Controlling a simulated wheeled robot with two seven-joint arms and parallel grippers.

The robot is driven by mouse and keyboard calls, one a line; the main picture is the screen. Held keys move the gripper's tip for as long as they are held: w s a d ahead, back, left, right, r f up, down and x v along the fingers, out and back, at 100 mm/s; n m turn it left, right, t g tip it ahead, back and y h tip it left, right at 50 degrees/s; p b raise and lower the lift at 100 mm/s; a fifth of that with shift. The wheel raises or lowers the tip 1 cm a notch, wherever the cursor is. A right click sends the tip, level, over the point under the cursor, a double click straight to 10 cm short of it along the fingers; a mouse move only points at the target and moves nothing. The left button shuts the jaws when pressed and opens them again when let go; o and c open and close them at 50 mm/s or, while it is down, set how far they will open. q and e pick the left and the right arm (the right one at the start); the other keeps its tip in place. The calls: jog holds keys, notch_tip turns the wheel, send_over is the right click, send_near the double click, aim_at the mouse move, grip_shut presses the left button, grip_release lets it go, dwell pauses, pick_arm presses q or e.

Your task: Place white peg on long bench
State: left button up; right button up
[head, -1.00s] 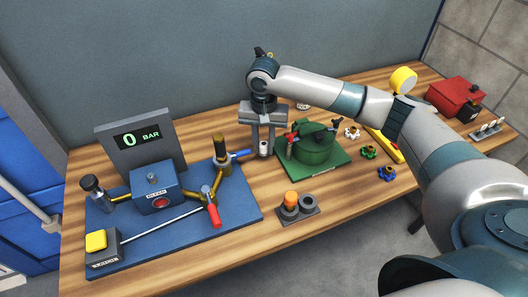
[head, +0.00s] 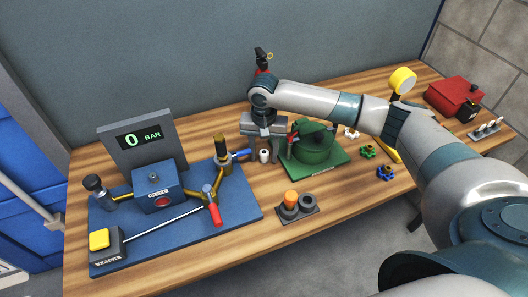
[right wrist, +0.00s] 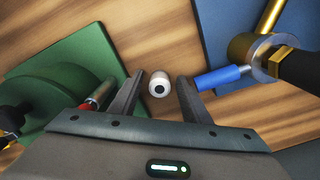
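The white peg (head: 264,156) stands upright on the wooden long bench (head: 345,195), in the gap between the blue board and the green board. In the right wrist view the fingers (right wrist: 160,82) are apart, with clear space between each finger and the peg. My left gripper is not in view.
The blue board (head: 235,212) with valves, hose and gauge block is left of the peg. The green board (head: 325,168) with a green pot is close on the right. A grey holder (head: 309,208) with an orange-topped peg is in front. A red box (head: 453,95) stands far right.

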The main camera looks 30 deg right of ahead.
aim_at(264, 152)
jog(key=shift+r, duration=0.15)
jog(key=shift+r, duration=0.3)
notch_tip(264, 152, up, 11)
jog(key=b, duration=0.3)
jog(key=shift+r+b, duration=0.2)
jog(key=shift+b, duration=0.2)
jog(key=shift+o, duration=0.5)
